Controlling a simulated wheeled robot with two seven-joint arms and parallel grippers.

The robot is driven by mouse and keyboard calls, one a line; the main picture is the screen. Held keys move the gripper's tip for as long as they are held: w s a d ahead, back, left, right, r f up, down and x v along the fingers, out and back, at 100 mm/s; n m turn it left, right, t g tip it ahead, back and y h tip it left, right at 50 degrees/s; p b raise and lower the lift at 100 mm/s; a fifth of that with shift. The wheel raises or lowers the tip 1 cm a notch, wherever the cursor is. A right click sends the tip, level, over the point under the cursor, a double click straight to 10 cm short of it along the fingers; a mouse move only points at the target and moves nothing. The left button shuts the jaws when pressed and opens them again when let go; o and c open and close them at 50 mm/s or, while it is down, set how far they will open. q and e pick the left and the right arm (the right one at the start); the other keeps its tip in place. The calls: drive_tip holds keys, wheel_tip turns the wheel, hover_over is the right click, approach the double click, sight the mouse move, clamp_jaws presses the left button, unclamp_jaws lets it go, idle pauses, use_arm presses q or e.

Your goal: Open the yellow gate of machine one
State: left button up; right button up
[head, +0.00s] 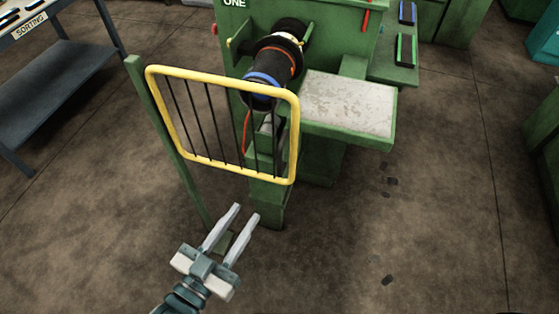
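The yellow gate (222,173) is a rounded yellow frame with thin dark vertical bars. It stands in front of the green machine marked ONE (348,146), beside a green post (168,142) at its left edge. The machine's black sleeve with orange and blue bands (272,68) shows behind and above the gate. My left gripper (247,213) is below the gate in the picture, its two pale fingers apart with nothing between them. It points up toward the gate's lower bar and appears apart from it. My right gripper is out of view.
A pale-topped tray (350,103) juts from the machine on the right. A dark green ledge with a blue and a green-edged item (406,48) is behind it. The sorting table (60,75) stands at the upper left.

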sight(278, 165)
use_arm(q)
drive_tip(key=p+x, duration=0.5)
drive_tip(key=x, duration=1.2)
drive_tip(key=shift+w+d+p, duration=0.1)
drive_tip(key=shift+p, duration=0.3)
clamp_jaws()
